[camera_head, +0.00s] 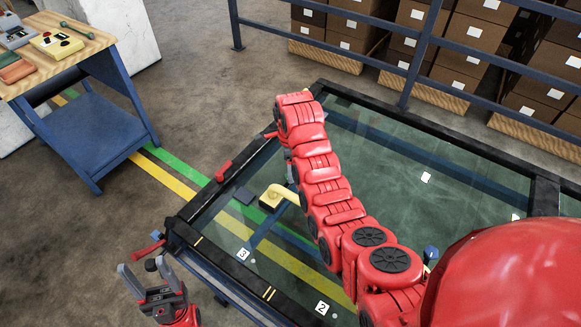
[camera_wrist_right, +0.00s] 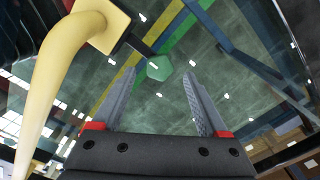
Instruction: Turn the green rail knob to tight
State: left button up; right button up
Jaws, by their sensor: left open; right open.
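The green rail knob (camera_wrist_right: 159,68) shows in the right wrist view as a small faceted green piece beside a dark rod. It appears between and beyond the fingertips of my open right gripper (camera_wrist_right: 160,75); I cannot tell whether they touch it. In the head view I cannot separate the knob from the green floor stripe, and my right arm mostly hides its gripper. A bent yellow handle (camera_head: 281,194) is close by; it also fills the left of the wrist view (camera_wrist_right: 68,60). My left gripper (camera_head: 142,267) is open and empty, left of the trolley's near corner.
The dark-framed trolley (camera_head: 460,155) holds a glass pane (camera_head: 400,160). Red levers (camera_head: 223,170) stick out along its left edge. A blue workbench (camera_head: 85,130) stands at left with coloured boxes on top. Blue railings (camera_head: 425,45) and stacked cartons (camera_head: 475,35) are behind. Floor between bench and trolley is clear.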

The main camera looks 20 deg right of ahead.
notch_tip(320, 180, up, 15)
jog(key=p, duration=1)
